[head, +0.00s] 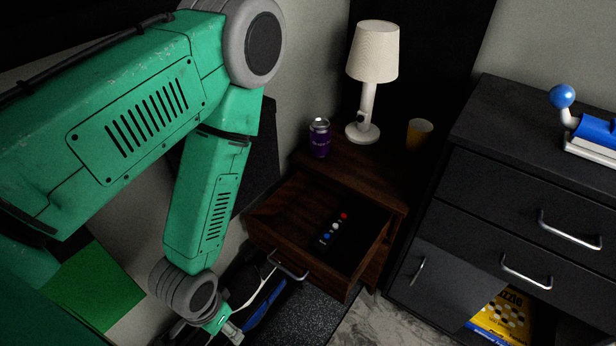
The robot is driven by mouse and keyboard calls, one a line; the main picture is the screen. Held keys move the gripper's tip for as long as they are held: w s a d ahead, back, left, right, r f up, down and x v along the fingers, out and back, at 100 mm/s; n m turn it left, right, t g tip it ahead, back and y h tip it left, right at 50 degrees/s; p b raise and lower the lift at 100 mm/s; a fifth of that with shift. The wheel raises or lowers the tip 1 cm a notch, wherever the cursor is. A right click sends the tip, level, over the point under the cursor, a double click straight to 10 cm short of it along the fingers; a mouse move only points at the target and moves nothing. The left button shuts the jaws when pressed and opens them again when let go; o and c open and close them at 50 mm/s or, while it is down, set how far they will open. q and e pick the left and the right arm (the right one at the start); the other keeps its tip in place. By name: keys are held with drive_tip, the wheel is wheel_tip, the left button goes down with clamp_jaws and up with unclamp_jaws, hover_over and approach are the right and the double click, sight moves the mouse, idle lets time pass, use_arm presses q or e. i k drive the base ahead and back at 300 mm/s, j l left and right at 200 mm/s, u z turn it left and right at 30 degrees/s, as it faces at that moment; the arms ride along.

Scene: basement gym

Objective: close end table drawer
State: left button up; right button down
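The dark brown wooden end table (345,176) stands in the middle of the head view, between the wall and a black cabinet. Its drawer (312,268) is pulled out toward me, with a metal bar handle (288,265) on its front. A black remote with coloured buttons (335,228) lies inside the drawer. My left arm comes in from the left, and its wrist hangs in front of and left of the drawer. My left gripper (234,334) is partly cut off at the bottom edge, apart from the handle; its fingers are not clear. My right gripper is not in view.
A white lamp (376,60), a purple can (319,138) and a yellow cup (419,133) stand on the table top. The black cabinet (470,215) stands close on the right, with a yellow box (500,318) in its lower opening. Clear floor (375,322) shows below the drawer.

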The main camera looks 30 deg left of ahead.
sight(286, 226)
drive_tip(key=l+u, duration=0.15)
drive_tip(key=u, duration=0.25)
drive_tip(key=k+l+u, duration=0.15)
drive_tip(key=u, duration=0.25)
drive_tip(key=k+l+u, duration=0.1)
drive_tip(key=u, duration=0.3)
drive_tip(key=i+l+z, duration=0.25)
drive_tip(key=k, duration=0.1)
